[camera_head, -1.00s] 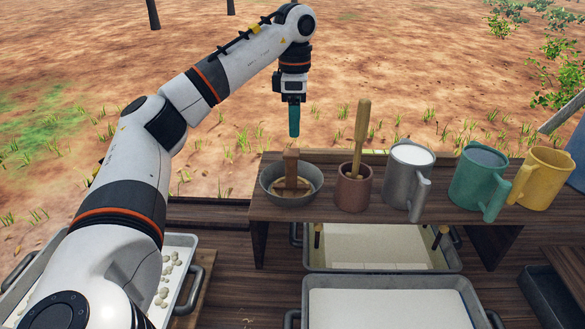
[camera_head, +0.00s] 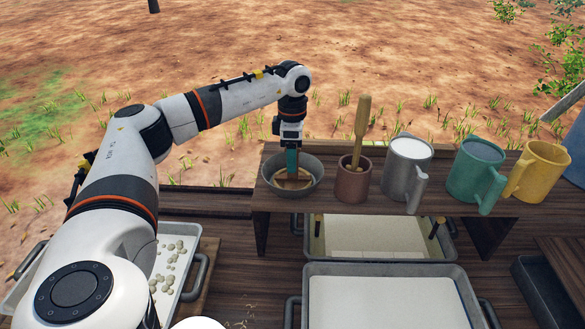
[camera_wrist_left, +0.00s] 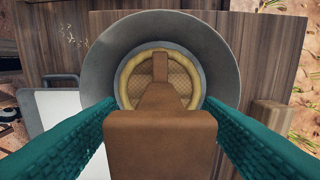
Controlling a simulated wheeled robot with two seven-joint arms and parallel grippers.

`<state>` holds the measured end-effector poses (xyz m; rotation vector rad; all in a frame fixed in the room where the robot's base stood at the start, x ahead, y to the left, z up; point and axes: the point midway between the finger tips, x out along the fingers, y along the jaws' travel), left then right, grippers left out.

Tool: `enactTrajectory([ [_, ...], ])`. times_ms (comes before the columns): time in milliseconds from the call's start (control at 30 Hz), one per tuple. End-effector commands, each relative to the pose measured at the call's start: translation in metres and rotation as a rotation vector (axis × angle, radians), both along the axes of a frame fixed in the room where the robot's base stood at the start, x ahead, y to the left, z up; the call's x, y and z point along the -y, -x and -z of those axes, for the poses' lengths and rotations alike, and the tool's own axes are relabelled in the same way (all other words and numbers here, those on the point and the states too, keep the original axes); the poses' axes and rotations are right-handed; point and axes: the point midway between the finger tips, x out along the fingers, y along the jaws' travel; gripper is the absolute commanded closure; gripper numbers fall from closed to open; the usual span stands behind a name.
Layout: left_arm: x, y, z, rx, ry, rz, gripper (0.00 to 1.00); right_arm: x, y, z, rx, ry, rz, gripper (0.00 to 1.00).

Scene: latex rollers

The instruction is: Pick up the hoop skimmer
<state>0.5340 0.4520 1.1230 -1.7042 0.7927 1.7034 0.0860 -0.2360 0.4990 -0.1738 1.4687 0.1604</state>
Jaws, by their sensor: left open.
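The hoop skimmer (camera_head: 294,183) rests in a grey metal bowl at the left end of the raised wooden shelf. In the left wrist view its brown block handle (camera_wrist_left: 160,140) points up toward the camera, with its tan ring and mesh (camera_wrist_left: 187,76) below inside the bowl. My left gripper (camera_head: 292,170) reaches down over the bowl. Its teal fingers (camera_wrist_left: 160,135) are open, one on each side of the handle, with gaps visible between. In the head view the fingers hide most of the handle. My right gripper is not in view.
The grey bowl (camera_head: 271,184) surrounds the skimmer. To its right on the shelf (camera_head: 330,203) stand a brown cup (camera_head: 353,184) with a wooden pestle, a grey mug (camera_head: 404,175), a green mug (camera_head: 472,177) and a yellow mug (camera_head: 540,170). White-filled trays (camera_head: 385,300) lie below.

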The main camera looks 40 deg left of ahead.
Motion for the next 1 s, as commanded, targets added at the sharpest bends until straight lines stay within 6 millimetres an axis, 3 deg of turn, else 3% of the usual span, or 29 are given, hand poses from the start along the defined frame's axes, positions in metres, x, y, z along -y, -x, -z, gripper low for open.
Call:
enactTrajectory([
  [200, 0.000, 0.000, 0.001, 0.000, 0.000, 0.000, 0.42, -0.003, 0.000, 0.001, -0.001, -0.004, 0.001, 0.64],
  [567, 0.000, 0.000, 0.000, 0.000, 0.000, 0.000, 1.00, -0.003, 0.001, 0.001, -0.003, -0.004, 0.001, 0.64],
  [833, 0.000, -0.001, -0.003, 0.003, 0.000, 0.000, 1.00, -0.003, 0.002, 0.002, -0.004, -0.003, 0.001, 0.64],
  [1000, 0.000, -0.001, -0.027, 0.006, 0.001, 0.000, 1.00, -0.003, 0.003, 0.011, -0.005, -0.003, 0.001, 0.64],
])
